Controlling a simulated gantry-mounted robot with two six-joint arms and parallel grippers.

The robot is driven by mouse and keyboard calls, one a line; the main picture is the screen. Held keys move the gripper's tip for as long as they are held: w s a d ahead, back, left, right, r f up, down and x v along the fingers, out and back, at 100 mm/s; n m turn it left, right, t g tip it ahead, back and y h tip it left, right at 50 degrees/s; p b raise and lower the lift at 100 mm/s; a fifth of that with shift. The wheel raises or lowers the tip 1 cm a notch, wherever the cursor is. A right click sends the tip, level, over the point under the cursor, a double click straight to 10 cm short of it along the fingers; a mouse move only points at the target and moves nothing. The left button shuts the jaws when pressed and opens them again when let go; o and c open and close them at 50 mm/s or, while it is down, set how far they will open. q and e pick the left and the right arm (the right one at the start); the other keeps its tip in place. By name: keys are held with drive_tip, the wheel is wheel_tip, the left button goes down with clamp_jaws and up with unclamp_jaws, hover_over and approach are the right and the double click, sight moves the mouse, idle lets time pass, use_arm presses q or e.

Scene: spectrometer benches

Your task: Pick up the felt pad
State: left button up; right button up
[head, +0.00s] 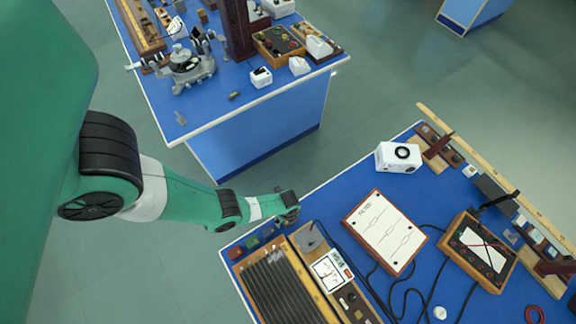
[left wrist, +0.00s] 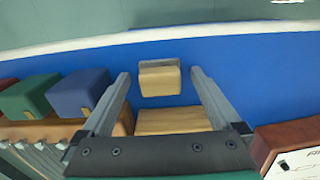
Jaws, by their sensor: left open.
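A small tan block with a greyish top edge, seemingly the felt pad (left wrist: 159,79), sits on the blue bench top near its far edge in the left wrist view. My left gripper (left wrist: 158,76) is open, with one finger on each side of the block and visible gaps between. Whether the fingertips are down at its height I cannot tell. In the head view my left gripper (head: 291,210) is over the bench's left edge and hides the block. My right gripper is not in view.
A blue block (left wrist: 78,92) and a green block (left wrist: 30,97) stand left of the gripper. A tan wooden piece (left wrist: 172,121) lies just nearer than the pad. A brown-framed white panel (head: 384,232) is to the right. Blue bench top is clear beyond the right finger.

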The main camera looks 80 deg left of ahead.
use_arm(q)
drive_tip(key=shift+r, duration=0.1)
drive_tip(key=c, duration=1.4)
drive_tip(key=shift+r, duration=0.1)
drive_tip(key=shift+c, duration=0.2)
